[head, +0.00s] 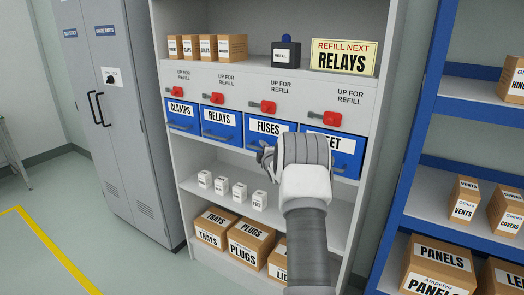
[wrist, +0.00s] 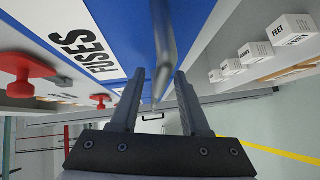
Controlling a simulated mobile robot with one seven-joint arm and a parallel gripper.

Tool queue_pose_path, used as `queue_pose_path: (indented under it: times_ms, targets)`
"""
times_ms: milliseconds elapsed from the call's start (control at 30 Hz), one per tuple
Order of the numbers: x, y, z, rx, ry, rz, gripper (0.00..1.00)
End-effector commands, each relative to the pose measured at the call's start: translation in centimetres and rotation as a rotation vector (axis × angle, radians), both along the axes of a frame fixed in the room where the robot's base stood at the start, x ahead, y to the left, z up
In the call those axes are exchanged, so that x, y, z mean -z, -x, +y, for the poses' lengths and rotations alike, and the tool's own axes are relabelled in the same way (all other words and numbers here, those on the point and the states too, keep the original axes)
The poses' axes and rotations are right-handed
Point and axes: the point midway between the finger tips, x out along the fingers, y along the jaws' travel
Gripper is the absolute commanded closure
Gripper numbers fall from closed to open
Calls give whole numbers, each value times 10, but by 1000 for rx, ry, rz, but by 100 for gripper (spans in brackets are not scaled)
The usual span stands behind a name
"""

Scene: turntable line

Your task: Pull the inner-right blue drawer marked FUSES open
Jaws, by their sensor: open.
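The blue FUSES drawer (head: 254,139) is third from the left in a row of labelled drawers and looks shut. In the wrist view its blue face (wrist: 125,20) and white FUSES label (wrist: 82,36) are close by. Its grey bar handle (wrist: 163,42) reaches down between the fingertips of my gripper (wrist: 158,80). The fingers are open on either side of the handle; I cannot tell whether they touch it. In the head view my gripper (head: 264,156) is at the drawer's lower edge, and my wrist hides part of the neighbouring drawer.
Red levers stand above the drawers; the one over FUSES (head: 264,106) shows. A sign (head: 343,57) on the top shelf reads "REFILL NEXT RELAYS". Small white boxes (head: 239,191) stand on the shelf below. A blue rack (head: 408,155) is to the right.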

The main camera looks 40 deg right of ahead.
Motion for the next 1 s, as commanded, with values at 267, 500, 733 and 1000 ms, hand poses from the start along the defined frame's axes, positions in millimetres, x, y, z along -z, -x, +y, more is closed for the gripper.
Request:
queue_pose_path:
  times_ms: [267, 500, 733, 1000]
  targets:
    - [0, 0, 0, 0, 0, 0, 88]
    - [0, 0, 0, 0, 0, 0, 100]
    - [0, 0, 0, 0, 0, 0, 100]
    - [0, 0, 0, 0, 0, 0, 100]
